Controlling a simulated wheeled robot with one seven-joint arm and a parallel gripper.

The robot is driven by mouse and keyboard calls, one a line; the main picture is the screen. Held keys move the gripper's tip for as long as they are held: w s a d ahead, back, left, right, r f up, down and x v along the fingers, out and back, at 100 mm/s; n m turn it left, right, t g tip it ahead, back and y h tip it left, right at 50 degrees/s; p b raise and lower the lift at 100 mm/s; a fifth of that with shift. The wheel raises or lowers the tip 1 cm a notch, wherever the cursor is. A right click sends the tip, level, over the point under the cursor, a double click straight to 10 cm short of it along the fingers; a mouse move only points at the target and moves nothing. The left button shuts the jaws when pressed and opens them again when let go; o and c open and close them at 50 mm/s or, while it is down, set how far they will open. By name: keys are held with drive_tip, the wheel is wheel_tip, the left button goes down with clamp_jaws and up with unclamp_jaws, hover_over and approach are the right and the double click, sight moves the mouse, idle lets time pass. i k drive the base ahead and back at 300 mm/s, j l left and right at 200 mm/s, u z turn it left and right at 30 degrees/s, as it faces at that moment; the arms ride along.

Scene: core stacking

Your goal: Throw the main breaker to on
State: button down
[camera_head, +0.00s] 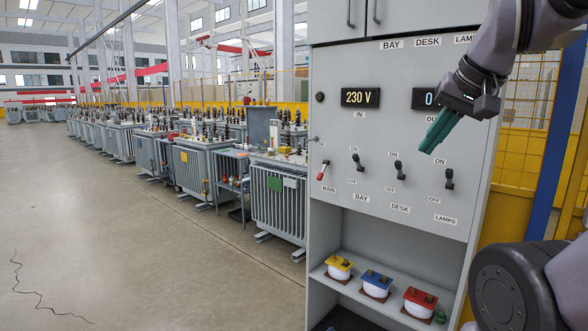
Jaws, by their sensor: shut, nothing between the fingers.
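The main breaker is a small lever with a red handle (321,173) at the left edge of the grey cabinet's panel (375,215), above the label MAIN. Its red end points down. My gripper (431,147) is at the upper right, in front of the panel, with its green fingers shut and empty. It points down and left, well to the right of the main breaker and apart from it. My gripper and wrist hide part of the right-hand display.
Three black levers for bay (357,162), desk (400,170) and lamps (449,180) stand right of the main breaker. The input display (360,98) reads 230 V; the partly hidden one (424,98) shows 0. Yellow, blue and red-topped pieces sit on the shelf (345,287) below.

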sight(321, 175)
drive_tip(key=i+u, duration=0.15)
drive_tip(key=i+j+u, duration=0.25)
drive_tip(key=i+j, duration=0.35)
